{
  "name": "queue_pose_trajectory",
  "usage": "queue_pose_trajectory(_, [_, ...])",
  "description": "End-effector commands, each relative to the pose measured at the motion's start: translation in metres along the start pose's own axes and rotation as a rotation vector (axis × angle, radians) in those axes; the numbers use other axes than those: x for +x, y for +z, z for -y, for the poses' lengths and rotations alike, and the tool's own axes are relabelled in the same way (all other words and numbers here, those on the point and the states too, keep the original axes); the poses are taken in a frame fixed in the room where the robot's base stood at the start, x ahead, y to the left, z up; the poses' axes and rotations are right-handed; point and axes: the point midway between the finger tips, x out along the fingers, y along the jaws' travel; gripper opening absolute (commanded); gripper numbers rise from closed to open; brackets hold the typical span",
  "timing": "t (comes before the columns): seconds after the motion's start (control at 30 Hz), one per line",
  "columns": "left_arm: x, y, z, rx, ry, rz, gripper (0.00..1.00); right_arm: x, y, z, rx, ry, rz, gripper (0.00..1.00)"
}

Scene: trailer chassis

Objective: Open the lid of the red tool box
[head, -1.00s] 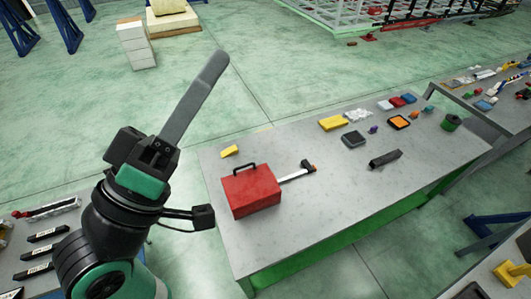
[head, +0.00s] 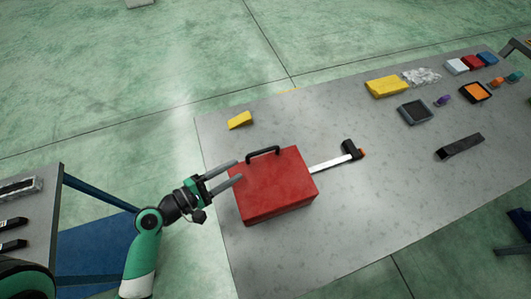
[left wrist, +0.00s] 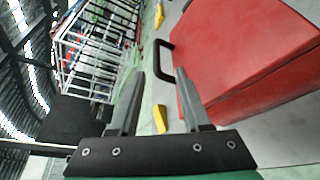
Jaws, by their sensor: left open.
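The red tool box (head: 275,185) sits on the near left part of the grey table, its lid shut. A black handle (head: 263,152) stands along its far edge. My left gripper (head: 239,170) is open at the box's left side, close to the lid edge, with nothing between its fingers. In the left wrist view the box (left wrist: 245,55) fills the upper right, and its black handle (left wrist: 165,62) shows just beyond the fingertips. The open fingers (left wrist: 160,85) show below it; the right finger overlaps the box's edge in this view. My right gripper is in no view.
A hammer (head: 340,160) lies at the box's right side. A yellow wedge (head: 240,120) lies behind the box. A yellow case (head: 386,87), a dark tray (head: 415,112) and a black bar (head: 459,146) lie farther right. The table (head: 350,220) is clear in front of the hammer.

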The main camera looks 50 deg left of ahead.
Motion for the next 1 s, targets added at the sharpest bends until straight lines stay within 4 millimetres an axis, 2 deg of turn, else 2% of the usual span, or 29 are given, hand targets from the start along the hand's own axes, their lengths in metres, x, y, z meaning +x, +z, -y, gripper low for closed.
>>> queue_pose_trajectory(0.07, [0.000, -0.005, 0.000, 0.001, 0.008, -0.009, 0.47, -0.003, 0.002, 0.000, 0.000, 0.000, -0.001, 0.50])
queue_pose_trajectory(0.27, [0.008, -0.004, -0.002, 0.004, 0.007, -0.005, 0.47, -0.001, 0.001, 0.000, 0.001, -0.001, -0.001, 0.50])
queue_pose_trajectory(0.37, [0.023, -0.003, -0.003, 0.006, 0.006, -0.003, 0.47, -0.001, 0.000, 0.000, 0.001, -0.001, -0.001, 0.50])
queue_pose_trajectory(0.7, [0.096, -0.004, -0.003, 0.006, 0.009, -0.005, 0.47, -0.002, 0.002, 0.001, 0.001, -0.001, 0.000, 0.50])
queue_pose_trajectory(0.83, [0.112, -0.004, -0.003, 0.005, 0.009, -0.007, 0.47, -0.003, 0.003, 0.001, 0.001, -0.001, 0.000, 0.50])
queue_pose_trajectory(1.0, [0.117, -0.005, -0.003, 0.003, 0.009, -0.009, 0.47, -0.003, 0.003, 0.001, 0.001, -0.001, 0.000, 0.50])
